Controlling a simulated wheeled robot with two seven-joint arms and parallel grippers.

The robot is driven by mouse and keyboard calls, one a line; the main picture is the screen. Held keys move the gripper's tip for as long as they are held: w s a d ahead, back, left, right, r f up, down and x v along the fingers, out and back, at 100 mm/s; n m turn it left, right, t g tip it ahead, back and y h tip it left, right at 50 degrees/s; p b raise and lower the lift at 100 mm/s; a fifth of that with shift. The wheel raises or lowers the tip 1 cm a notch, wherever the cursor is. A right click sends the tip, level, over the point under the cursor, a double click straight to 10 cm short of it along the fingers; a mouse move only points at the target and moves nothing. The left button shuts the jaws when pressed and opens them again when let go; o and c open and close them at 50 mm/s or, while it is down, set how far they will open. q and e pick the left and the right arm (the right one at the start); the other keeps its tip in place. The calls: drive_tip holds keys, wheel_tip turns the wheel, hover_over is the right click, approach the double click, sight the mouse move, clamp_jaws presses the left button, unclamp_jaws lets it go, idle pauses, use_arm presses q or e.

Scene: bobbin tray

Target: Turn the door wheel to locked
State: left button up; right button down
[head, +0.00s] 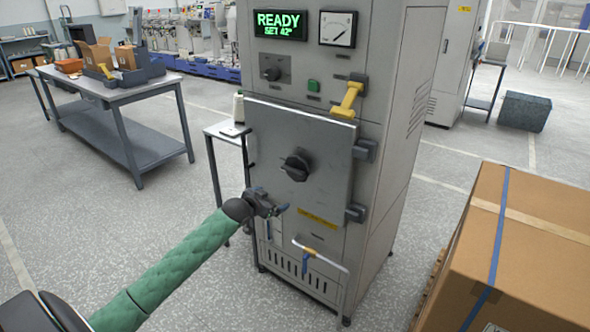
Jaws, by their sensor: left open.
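The door wheel (297,166) is a dark round knob in the middle of the grey cabinet door (325,152). Its lock marking is too small to read. My left gripper (279,209) is dark, at the end of a green-sleeved arm from the left. It is open and empty, in front of the door's lower left part, below and left of the wheel and apart from it. My right gripper is not in view.
The cabinet (388,135) shows a green READY display (279,25), a gauge, a yellow handle (347,100) and a blue-handled valve (307,256). A large cardboard box (530,225) stands at the right. A work table (110,92) stands at the left, with open floor between.

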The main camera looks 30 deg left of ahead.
sight(291, 173)
use_arm(q)
drive_tip(key=w+r+t, duration=0.1)
drive_tip(key=w, duration=0.1)
drive_tip(key=w+d+r+t+h+p, duration=0.1)
drive_tip(key=w+r, duration=0.1)
drive_tip(key=w, duration=0.1)
drive_tip(key=w+r+t+h, duration=0.1)
drive_tip(key=w+r+t, duration=0.1)
drive_tip(key=w, duration=0.1)
drive_tip(key=shift+w+d+r+n, duration=0.15)
drive_tip(key=shift+r+n, duration=0.05)
drive_tip(key=shift+n, duration=0.2)
drive_tip(key=shift+w+d+f+p, duration=0.1)
drive_tip(key=shift+w+p, duration=0.25)
drive_tip(key=shift+w, duration=0.7)
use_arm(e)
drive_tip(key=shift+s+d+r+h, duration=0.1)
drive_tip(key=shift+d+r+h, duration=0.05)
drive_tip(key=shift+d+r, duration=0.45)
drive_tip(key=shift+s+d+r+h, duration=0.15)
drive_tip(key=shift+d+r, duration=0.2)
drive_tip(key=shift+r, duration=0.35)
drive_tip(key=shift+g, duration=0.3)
use_arm(q)
drive_tip(key=c, duration=0.6)
